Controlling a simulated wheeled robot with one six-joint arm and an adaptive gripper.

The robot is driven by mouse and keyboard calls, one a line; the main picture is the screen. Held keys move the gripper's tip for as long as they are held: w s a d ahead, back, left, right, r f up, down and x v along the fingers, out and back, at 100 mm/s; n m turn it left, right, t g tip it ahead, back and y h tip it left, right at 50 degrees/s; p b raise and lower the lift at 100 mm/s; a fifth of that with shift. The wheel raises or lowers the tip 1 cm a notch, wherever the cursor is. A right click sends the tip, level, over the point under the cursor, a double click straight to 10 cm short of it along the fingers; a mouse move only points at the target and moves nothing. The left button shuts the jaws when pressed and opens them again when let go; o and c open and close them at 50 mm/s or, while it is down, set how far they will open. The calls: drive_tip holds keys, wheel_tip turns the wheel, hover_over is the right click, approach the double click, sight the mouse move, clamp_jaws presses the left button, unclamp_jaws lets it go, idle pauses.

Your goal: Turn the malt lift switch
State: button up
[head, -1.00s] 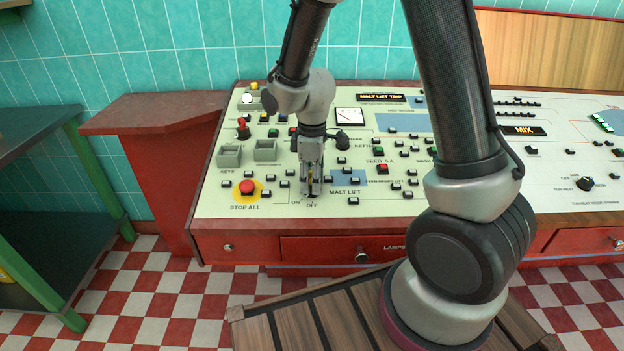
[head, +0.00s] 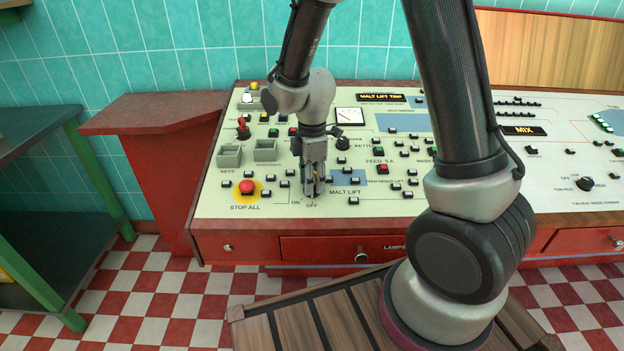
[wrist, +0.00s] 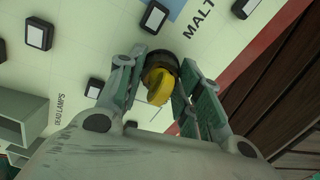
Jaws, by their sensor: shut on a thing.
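The malt lift switch (wrist: 160,82) is a yellow knob on a round black base, seen in the wrist view between my two fingers. My gripper (wrist: 155,95) is shut on this knob, with a green-grey finger on each side. In the head view my gripper (head: 312,190) points down at the panel, just above the ON and OFF marks and left of the MALT LIFT label (head: 345,192). The fingers hide most of the switch there. I cannot tell from the marks which position it is in.
The cream control panel (head: 420,208) carries several small buttons close around my gripper. The red STOP ALL button (head: 246,187) on its yellow disc is to the left. Two grey key boxes (head: 229,157) stand behind it. A lit MALT LIFT TRIP sign (head: 381,97) is farther back.

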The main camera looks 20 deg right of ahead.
idle(0.5)
drive_tip(key=o, duration=1)
drive_tip(key=shift+o, duration=0.2)
drive_tip(key=shift+r, duration=0.1)
wheel_tip(320, 180, up, 12)
drive_tip(key=shift+f, duration=0.1)
